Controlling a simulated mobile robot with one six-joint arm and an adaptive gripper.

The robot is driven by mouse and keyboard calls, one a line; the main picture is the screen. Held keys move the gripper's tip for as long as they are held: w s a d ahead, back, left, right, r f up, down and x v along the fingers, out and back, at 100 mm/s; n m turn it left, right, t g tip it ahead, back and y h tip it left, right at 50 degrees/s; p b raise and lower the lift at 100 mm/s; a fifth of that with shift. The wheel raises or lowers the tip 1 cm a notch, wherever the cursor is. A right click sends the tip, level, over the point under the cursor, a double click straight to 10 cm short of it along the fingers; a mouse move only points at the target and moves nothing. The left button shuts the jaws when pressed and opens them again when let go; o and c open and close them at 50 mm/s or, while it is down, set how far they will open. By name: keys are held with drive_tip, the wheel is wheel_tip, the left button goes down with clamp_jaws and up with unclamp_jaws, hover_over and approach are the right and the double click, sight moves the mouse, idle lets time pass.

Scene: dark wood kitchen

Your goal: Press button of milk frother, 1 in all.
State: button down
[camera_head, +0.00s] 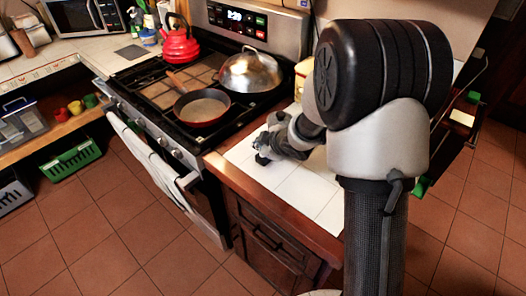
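My arm fills the right half of the head view and reaches over the white-tiled counter (316,196) beside the stove. My gripper (262,158) is low over the counter's left part, close to the stove's right side. It is small and dark here, and I cannot tell whether its fingers are open or shut. I cannot make out a milk frother or its button; part of the counter is hidden behind my arm.
A stove (139,99) stands left of the counter with a red pan (202,108), a domed metal lid (250,72) and a red kettle (180,48). A cream-yellow item (303,70) shows partly behind my arm. Tiled floor (110,235) lies open at the front left.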

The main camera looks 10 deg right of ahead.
drive_tip(key=shift+r, duration=0.1)
wheel_tip(320, 180, up, 5)
drive_tip(key=p, duration=0.5)
drive_tip(key=shift+r, duration=0.1)
idle(0.3)
idle(0.5)
